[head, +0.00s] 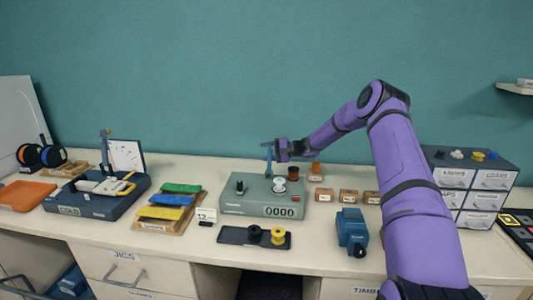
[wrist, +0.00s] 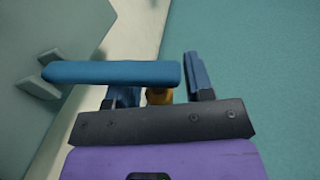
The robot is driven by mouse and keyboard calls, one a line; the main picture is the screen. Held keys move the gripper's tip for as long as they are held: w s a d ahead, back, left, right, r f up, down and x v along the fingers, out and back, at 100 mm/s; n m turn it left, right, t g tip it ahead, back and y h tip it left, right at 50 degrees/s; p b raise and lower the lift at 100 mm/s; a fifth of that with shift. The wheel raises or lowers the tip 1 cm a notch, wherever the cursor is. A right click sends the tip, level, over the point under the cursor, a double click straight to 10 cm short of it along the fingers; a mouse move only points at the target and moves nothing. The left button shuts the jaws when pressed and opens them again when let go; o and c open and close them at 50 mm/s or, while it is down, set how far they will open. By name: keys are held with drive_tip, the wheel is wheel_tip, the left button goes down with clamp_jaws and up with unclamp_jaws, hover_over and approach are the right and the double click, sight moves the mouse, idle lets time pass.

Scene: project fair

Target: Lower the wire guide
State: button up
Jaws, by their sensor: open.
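The wire guide looks to be the blue arm (head: 269,158) standing raised on the grey-green winder (head: 240,207). In the wrist view a blue bar (wrist: 90,73), probably this guide, runs across in front of my gripper (wrist: 160,85). The bar's right end lies near the right finger, and it hides part of the left finger. My gripper (head: 279,151) is open, at the upper part of the guide. Whether a finger touches the guide cannot be told. A yellow-orange piece (wrist: 158,96) shows between the fingers.
A black tray (head: 232,235) with a black and a yellow spool lies in front of the winder. A blue device (head: 352,230) stands right of it, and small brown boxes (head: 348,196) behind that. Coloured packs (head: 166,213) lie to the left. A drawer cabinet (head: 480,182) stands at the right.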

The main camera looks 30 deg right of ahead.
clamp_jaws()
drive_tip(key=shift+s, duration=0.1)
drive_tip(key=s+a+n, duration=0.1)
drive_tip(key=s+n, duration=0.1)
drive_tip(key=s+a+n+t, duration=0.1)
drive_tip(key=s+a+n, duration=0.1)
drive_tip(key=n, duration=0.1)
drive_tip(key=s+a+n, duration=0.1)
drive_tip(key=s+n, duration=0.1)
drive_tip(key=shift+s+a+r+n+t+h, duration=0.2)
drive_tip(key=shift+r+n+t+h, duration=0.05)
drive_tip(key=shift+n+t+h, duration=0.15)
drive_tip(key=shift+s+a+f, duration=0.6)
drive_tip(key=shift+s+f, duration=0.1)
drive_tip(key=shift+s, duration=0.2)
drive_tip(key=shift+a, duration=0.15)
